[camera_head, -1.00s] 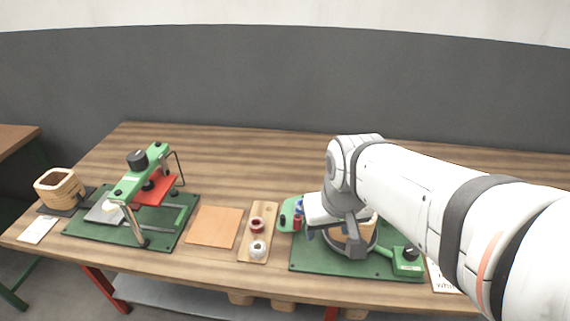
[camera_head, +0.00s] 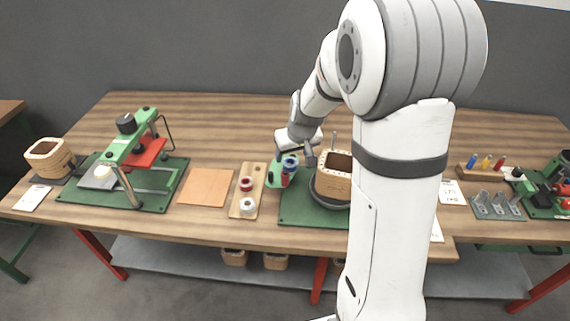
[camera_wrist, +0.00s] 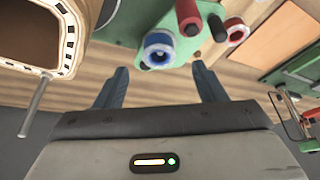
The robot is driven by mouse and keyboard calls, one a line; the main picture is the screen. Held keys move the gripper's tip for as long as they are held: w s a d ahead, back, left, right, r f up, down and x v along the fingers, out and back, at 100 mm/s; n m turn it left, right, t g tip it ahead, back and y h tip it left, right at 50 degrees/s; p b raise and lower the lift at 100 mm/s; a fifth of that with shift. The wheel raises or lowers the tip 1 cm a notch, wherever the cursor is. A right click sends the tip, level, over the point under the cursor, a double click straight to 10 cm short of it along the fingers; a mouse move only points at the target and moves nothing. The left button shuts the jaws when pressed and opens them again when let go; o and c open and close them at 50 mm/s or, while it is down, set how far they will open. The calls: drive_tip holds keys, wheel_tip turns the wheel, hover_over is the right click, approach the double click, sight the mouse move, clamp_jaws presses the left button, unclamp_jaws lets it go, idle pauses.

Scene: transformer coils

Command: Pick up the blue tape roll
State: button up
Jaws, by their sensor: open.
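The blue tape roll (camera_wrist: 159,48) has a white core and shows in the wrist view on a green plate, ahead of and between my open fingers. In the head view the blue tape roll (camera_head: 290,162) sits at the left part of the green station, close beside my gripper. My gripper (camera_head: 298,160) is just above and next to it, partly hiding that area. In the wrist view my gripper (camera_wrist: 160,85) has its two fingers spread with nothing between them. A red-handled tool (camera_wrist: 187,14) stands right beside the blue roll.
A wooden coil (camera_head: 334,182) stands on the green base just right of my gripper, with an upright metal rod. An orange sheet (camera_head: 206,187) lies further left.

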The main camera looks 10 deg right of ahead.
sight(291, 164)
drive_tip(key=shift+p+x, duration=0.4)
drive_tip(key=shift+x, duration=2.2)
drive_tip(key=shift+w+d, duration=0.1)
drive_tip(key=shift+w, duration=0.1)
drive_tip(key=shift+c, duration=0.3)
drive_tip(key=c, duration=1)
drive_tip(key=shift+r, duration=0.1)
wheel_tip(291, 164, up, 10)
drive_tip(key=shift+b, duration=0.3)
